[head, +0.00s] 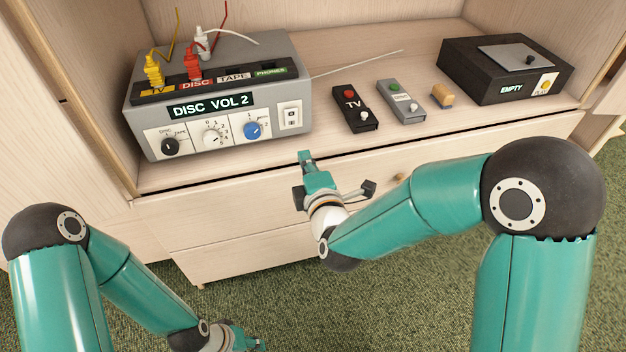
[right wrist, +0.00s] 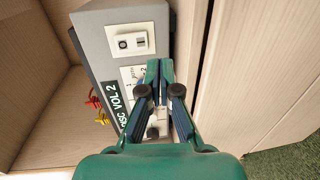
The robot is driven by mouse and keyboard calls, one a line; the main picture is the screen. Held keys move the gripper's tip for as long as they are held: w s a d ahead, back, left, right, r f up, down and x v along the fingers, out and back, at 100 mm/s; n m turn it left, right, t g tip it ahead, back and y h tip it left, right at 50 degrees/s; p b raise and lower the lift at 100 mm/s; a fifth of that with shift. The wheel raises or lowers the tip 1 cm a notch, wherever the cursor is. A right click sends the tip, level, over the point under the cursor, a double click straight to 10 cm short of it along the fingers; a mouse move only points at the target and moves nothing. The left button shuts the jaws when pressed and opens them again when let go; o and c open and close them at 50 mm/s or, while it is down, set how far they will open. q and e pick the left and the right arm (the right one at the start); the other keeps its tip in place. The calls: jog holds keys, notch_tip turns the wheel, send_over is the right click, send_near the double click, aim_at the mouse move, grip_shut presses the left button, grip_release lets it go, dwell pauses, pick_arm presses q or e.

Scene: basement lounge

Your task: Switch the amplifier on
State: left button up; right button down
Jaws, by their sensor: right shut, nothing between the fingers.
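The amplifier (head: 222,83) is a grey box on the cabinet shelf. Its display (head: 211,106) reads "DISC VOL 2". A black, a white and a blue knob (head: 253,131) sit on its front, with a white rocker switch (head: 291,115) at the right end. The switch also shows in the right wrist view (right wrist: 131,42), above the knobs' panels. My right gripper (head: 306,158) is shut and empty, in front of and below the switch, apparently clear of the amplifier. My left gripper (head: 244,341) is low at the bottom edge, partly cut off; its fingers are unclear.
Drawers (head: 240,225) are below the shelf.

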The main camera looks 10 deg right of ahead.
jog(key=s, duration=0.5)
jog(key=shift+s+d+f, duration=0.2)
jog(key=shift+s+d, duration=0.05)
jog(key=shift+d, duration=0.1)
jog(key=d+f+m+g+h, duration=0.2)
jog(key=d+f+g+h, duration=0.1)
jog(key=d+f, duration=0.8)
jog(key=s+d+f+m+g, duration=0.1)
jog(key=s+f+m+g, duration=0.35)
jog(key=f, duration=0.75)
jog(key=s+a+f+m+g+y, duration=0.2)
jog(key=s+f+m+g, duration=0.25)
jog(key=s+m, duration=0.3)
jog(key=s+a+f+m+g+y, duration=0.25)
jog(key=s+f+m+g, duration=0.2)
jog(key=s+m, duration=0.35)
notch_tip(320, 180, up, 36)
jog(key=s+p, duration=0.1)
jog(key=p, duration=3.6)
jog(key=shift+s+a+r+t, duration=0.15)
jog(key=shift+a+r+t, duration=0.05)
jog(key=shift+t, duration=0.15)
